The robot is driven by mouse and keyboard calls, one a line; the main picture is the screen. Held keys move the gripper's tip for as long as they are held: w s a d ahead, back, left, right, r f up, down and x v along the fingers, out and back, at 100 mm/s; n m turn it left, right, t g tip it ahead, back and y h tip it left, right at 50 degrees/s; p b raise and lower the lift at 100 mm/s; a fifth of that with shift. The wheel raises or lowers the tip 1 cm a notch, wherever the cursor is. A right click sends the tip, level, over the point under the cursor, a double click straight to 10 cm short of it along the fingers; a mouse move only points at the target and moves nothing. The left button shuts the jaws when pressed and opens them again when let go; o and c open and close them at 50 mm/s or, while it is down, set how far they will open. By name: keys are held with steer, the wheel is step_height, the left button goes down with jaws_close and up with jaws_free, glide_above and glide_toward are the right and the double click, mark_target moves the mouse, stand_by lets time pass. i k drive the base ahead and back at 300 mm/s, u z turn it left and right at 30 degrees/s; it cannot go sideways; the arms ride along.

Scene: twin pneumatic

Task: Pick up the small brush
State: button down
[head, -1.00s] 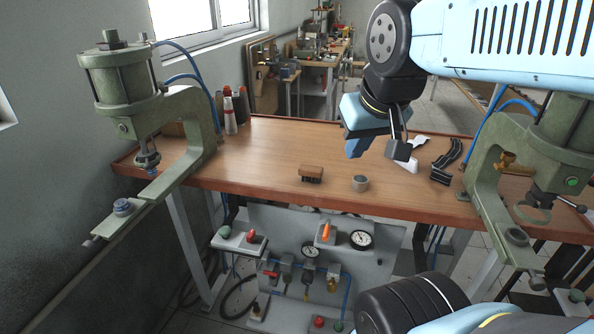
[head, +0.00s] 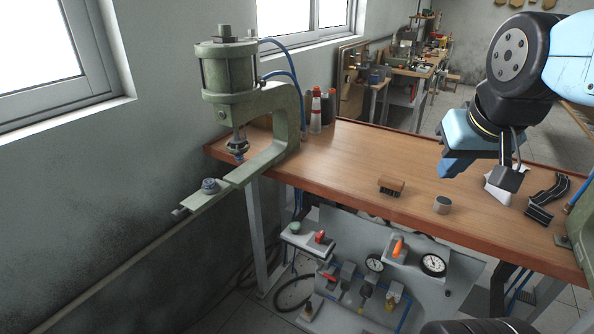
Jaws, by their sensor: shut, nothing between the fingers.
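The small brush (head: 391,185) lies on the wooden bench near its front edge. It has a brown wooden back on top and dark bristles below. My gripper (head: 480,174) is in the air above the right part of the bench, to the right of the brush and apart from it. It is shut and holds nothing.
A small grey metal cylinder (head: 442,205) stands right of the brush. The bench (head: 345,160) left of the brush is clear.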

mark_target(390, 184)
steer(key=z, duration=0.55)
steer(key=k, duration=0.95)
steer(key=u, duration=0.75)
steer(key=i, duration=1)
steer(key=z, duration=0.05)
